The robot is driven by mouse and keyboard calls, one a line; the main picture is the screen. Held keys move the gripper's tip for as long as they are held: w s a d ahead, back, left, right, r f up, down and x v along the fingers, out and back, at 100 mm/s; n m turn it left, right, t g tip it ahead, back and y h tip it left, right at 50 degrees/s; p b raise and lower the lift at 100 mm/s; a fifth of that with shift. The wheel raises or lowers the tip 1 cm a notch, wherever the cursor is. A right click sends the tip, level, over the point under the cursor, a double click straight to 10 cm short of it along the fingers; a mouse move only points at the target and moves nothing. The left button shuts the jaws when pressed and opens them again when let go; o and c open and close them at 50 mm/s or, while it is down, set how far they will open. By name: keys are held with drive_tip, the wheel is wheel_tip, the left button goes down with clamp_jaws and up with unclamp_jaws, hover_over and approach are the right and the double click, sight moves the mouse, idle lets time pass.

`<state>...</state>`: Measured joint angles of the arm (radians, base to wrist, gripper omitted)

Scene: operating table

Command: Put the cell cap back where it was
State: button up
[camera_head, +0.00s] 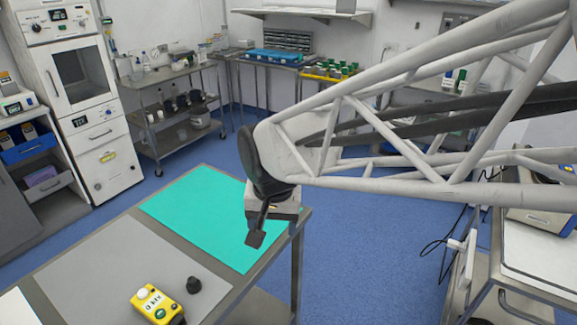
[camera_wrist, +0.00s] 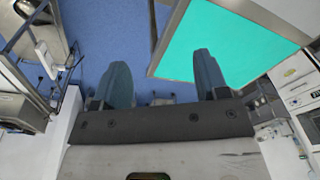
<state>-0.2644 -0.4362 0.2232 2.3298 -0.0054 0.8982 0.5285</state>
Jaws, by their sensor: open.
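A small black cap (camera_head: 193,285), likely the cell cap, stands on the grey mat near the front of the table. Just left of it lies a yellow device (camera_head: 158,305) with a white knob on top, a label and a green button. Cap and device are apart. My gripper (camera_head: 256,238) hangs over the right edge of the teal mat, well behind and to the right of the cap. In the wrist view my gripper (camera_wrist: 162,75) has its two fingers wide apart with nothing between them. Neither cap nor device shows in the wrist view.
The teal mat (camera_head: 190,205) is bare, and it also shows in the wrist view (camera_wrist: 225,40). The grey mat (camera_head: 110,270) is clear apart from cap and device. The table's metal right edge (camera_head: 262,268) lies below my gripper. Carts and cabinets stand farther off.

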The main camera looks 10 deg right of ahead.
drive_tip(key=s+d+r+n+t, duration=0.1)
drive_tip(key=s+d+r+n, duration=0.1)
drive_tip(key=s+d, duration=0.8)
drive_tip(key=shift+s+d+r+n+h, duration=0.3)
drive_tip(key=shift+d+n, duration=0.1)
drive_tip(key=shift+d, duration=0.2)
idle(0.6)
